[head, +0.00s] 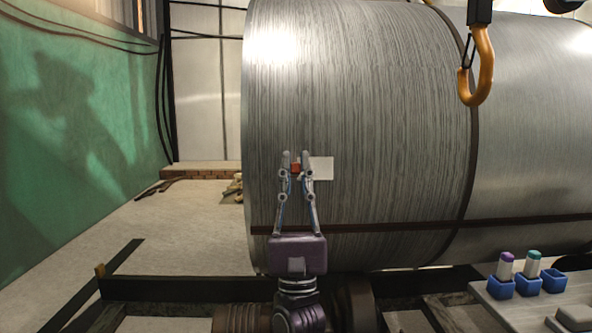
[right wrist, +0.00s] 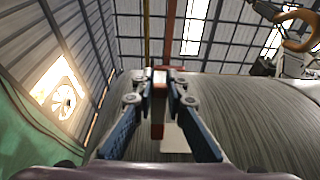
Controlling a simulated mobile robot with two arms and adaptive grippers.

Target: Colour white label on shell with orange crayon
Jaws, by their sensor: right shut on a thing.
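The shell (head: 370,110) is a large grey metal cylinder lying across the head view. The white label (head: 322,168) is a small pale patch low on its left part; no orange shows on it. It also shows in the right wrist view (right wrist: 175,140), partly hidden by the fingers. My right gripper (head: 296,160) is shut on the orange crayon (head: 295,168), a short red-orange piece between the fingertips, at the label's left edge. The crayon also shows in the right wrist view (right wrist: 158,112). I cannot tell whether it touches the shell. My left gripper is not in view.
A tray (head: 497,310) at the lower right bears blue holders (head: 501,287), with a purple-topped crayon (head: 506,263) and a teal-topped one (head: 532,262). An orange hook (head: 484,75) hangs before the shell at upper right. A dark strap (head: 420,228) runs along the shell below the label.

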